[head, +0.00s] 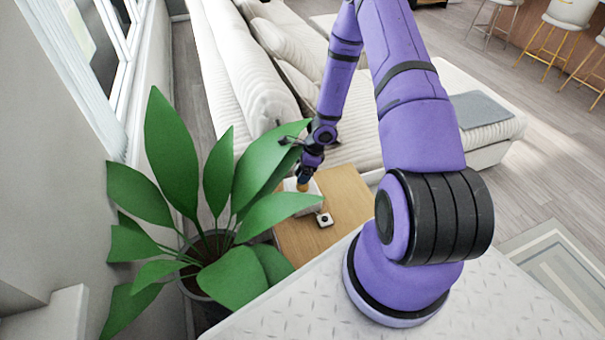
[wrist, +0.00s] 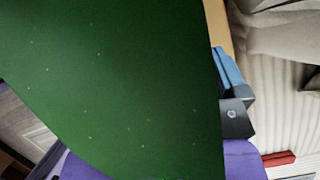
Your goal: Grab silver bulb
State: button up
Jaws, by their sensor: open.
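I cannot make out a silver bulb for certain in either view. In the head view, my gripper (head: 304,178) points down over the wooden side table (head: 345,195), beside the plant's leaves. A small yellow-brown thing shows right at its tip, too small to identify. A small white item with a dark round centre (head: 324,219) lies on the table, just in front of my gripper. In the wrist view, a large green leaf (wrist: 110,80) fills most of the picture and hides the area in front of the camera. My gripper is open; I see nothing held in it.
A potted plant (head: 215,245) with broad leaves stands left of the table, its leaves reaching to my gripper. A cream ribbed couch (head: 255,85) lies behind the table. A white wall and window are at the left. Open floor (head: 520,130) is at the right.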

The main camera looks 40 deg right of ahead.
jog(key=c, duration=1)
jog(key=shift+r, duration=0.15)
